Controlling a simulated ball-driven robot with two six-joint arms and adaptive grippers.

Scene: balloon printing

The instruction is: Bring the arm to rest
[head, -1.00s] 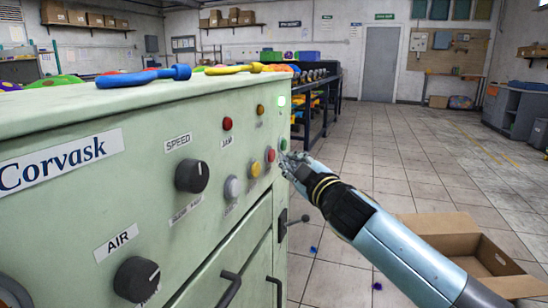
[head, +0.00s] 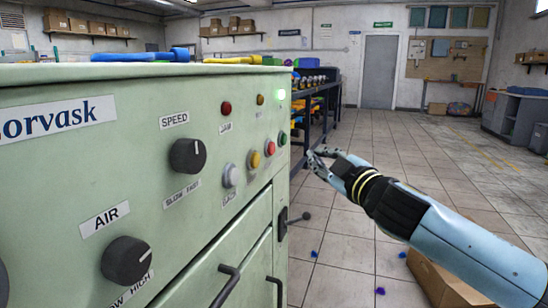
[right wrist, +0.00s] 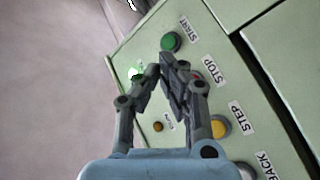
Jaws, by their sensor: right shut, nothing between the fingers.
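My right gripper (head: 318,157) is shut and empty. In the head view it hangs in the air to the right of the pale green machine (head: 90,165), apart from its button panel. The right wrist view also shows the gripper (right wrist: 162,66), with its fingertips in front of the panel. The green START button (right wrist: 171,42) lies just beyond the fingertips there and shows in the head view too (head: 283,139). A green lamp (head: 281,95) glows at the panel's upper corner. My left gripper is not in view.
The panel has a red button (head: 269,147), a yellow button (head: 254,159), a white button (head: 230,175) and black SPEED (head: 188,156) and AIR (head: 127,261) knobs. A lever (head: 298,219) sticks out of the machine's side. A cardboard box (head: 440,280) stands on the floor at right. The tiled floor between is mostly clear.

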